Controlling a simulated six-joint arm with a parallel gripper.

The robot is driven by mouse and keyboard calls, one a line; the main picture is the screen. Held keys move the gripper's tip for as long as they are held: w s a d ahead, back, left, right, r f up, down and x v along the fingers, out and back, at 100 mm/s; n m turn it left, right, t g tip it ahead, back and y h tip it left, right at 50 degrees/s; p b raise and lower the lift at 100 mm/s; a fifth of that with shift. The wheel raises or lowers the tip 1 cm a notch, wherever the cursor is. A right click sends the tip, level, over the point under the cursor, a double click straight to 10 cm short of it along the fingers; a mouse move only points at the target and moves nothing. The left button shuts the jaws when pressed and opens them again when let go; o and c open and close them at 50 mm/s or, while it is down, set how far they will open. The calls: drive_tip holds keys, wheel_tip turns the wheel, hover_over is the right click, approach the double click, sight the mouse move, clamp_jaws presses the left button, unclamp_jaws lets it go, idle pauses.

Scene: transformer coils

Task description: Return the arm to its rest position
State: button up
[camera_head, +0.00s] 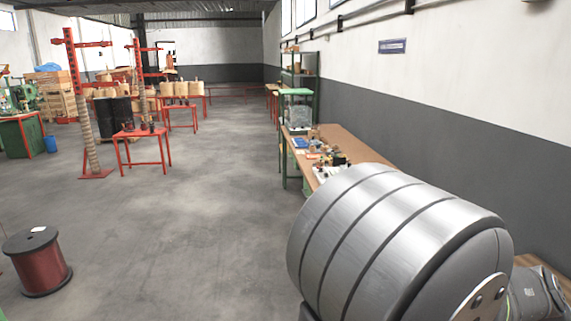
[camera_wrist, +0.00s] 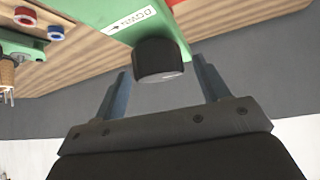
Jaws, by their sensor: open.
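My gripper (camera_wrist: 161,72) shows in the wrist view, with its two grey fingers spread apart. Between and just beyond the fingertips is a black cylindrical knob (camera_wrist: 160,62) on a green panel (camera_wrist: 128,20) with a white label and an arrow. A gap shows on each side of the knob, and neither finger appears to touch it. In the head view, my own large grey arm link fills the lower right, and my gripper cannot be seen there.
In the head view, a cluttered workbench (camera_head: 345,140) runs along the right wall, a red wire spool (camera_head: 38,265) stands lower left, and the middle floor is clear.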

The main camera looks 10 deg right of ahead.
drive_tip(key=v, duration=1.6)
drive_tip(key=x, duration=1.7)
drive_tip(key=shift+n+t, duration=0.8)
drive_tip(key=shift+n, duration=0.3)
drive_tip(key=v, duration=1.7)
drive_tip(key=shift+a, duration=0.25)
